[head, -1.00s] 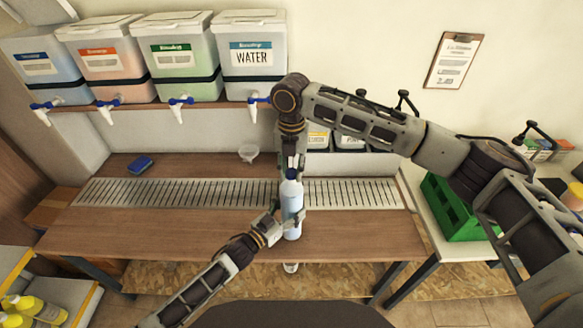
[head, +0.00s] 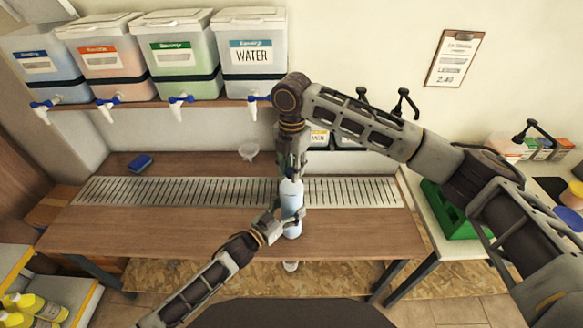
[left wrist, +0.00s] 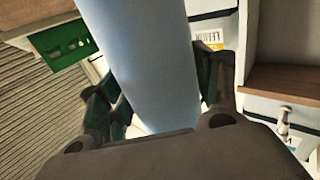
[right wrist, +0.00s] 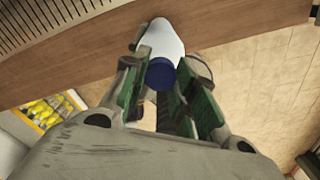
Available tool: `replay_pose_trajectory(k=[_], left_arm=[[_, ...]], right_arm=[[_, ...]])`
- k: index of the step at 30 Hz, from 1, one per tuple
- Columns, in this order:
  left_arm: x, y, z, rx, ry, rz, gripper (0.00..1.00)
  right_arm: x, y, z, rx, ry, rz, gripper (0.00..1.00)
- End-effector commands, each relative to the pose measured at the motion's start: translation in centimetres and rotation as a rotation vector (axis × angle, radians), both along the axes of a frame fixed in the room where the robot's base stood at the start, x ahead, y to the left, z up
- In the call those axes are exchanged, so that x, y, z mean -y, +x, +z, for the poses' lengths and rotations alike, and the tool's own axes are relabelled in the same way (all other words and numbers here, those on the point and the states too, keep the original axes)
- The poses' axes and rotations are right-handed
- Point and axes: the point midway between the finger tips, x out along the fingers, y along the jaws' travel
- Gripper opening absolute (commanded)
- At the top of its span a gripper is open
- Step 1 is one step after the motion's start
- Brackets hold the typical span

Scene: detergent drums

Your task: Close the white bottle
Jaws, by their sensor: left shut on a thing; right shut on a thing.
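My left gripper (head: 285,220) is shut around the bottle's body from the left. A dark blue cap (right wrist: 161,74) sits at the top of the bottle in the right wrist view. My right gripper (head: 291,172) points straight down over the bottle and is shut on the cap, with a finger on each side. The fingers partly hide the cap in the head view, and I cannot tell how tightly it sits.
A slotted metal drain strip (head: 150,192) runs across the table (head: 180,235). Dispenser drums, one a WATER drum (head: 252,75), stand on the shelf above. A green crate (head: 445,210) is at the right.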

Motion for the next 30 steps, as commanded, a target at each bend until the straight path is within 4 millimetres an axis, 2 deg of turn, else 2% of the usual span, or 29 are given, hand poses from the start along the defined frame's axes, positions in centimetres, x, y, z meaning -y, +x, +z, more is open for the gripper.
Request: replay_pose_trajectory(k=[30], left_arm=[[-0.01,-0.01,-0.02,0.001,0.001,0.0,0.0]], right_arm=[[-0.08,0.02,0.0,0.0,0.001,-0.844,0.21]])
